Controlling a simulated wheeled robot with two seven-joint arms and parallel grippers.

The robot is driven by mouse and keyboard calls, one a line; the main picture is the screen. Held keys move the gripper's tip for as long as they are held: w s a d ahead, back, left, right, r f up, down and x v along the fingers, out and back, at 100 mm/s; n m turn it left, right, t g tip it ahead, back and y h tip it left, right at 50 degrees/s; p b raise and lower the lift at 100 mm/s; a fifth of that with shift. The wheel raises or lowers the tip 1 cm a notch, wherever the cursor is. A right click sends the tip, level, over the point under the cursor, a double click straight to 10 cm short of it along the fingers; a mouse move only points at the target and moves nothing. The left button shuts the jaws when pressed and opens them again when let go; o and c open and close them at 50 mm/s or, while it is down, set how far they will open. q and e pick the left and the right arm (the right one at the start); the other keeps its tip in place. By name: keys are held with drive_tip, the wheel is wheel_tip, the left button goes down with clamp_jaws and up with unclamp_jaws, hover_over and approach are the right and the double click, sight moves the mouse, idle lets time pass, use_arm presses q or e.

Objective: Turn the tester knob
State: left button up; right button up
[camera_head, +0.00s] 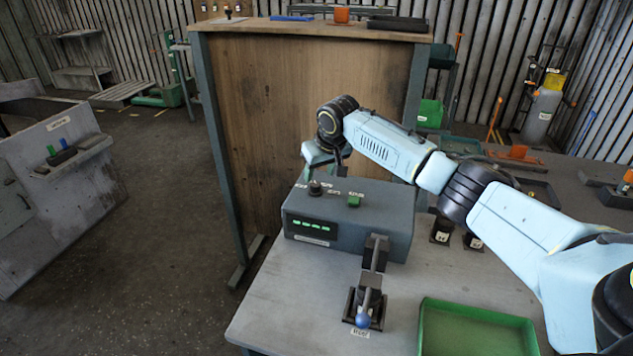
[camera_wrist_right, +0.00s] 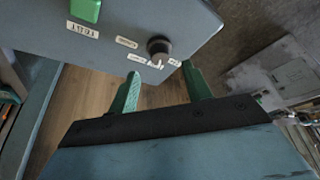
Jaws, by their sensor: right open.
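The tester (camera_head: 345,222) is a grey box on the table with a lit green display (camera_head: 310,227) on its front. Its black knob (camera_head: 315,187) stands on the top face, near the left end. In the right wrist view the knob (camera_wrist_right: 158,47) is round and dark, with small white labels around it. A green button (camera_head: 353,201) sits to its right, and it also shows in the wrist view (camera_wrist_right: 86,10). My right gripper (camera_wrist_right: 162,82) is open, its two green fingers apart and pointing toward the knob without touching it. In the head view the gripper (camera_head: 318,165) is just above and behind the knob, partly hidden.
A black clamp-like fixture with a blue ball (camera_head: 363,320) stands in front of the tester. A green tray (camera_head: 475,330) lies to its right. Small black items (camera_head: 441,230) stand under my right arm. A wooden panel (camera_head: 300,110) rises behind the tester.

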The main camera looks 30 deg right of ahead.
sight(316, 184)
drive_tip(key=shift+x, duration=2.55)
drive_tip(key=c, duration=1)
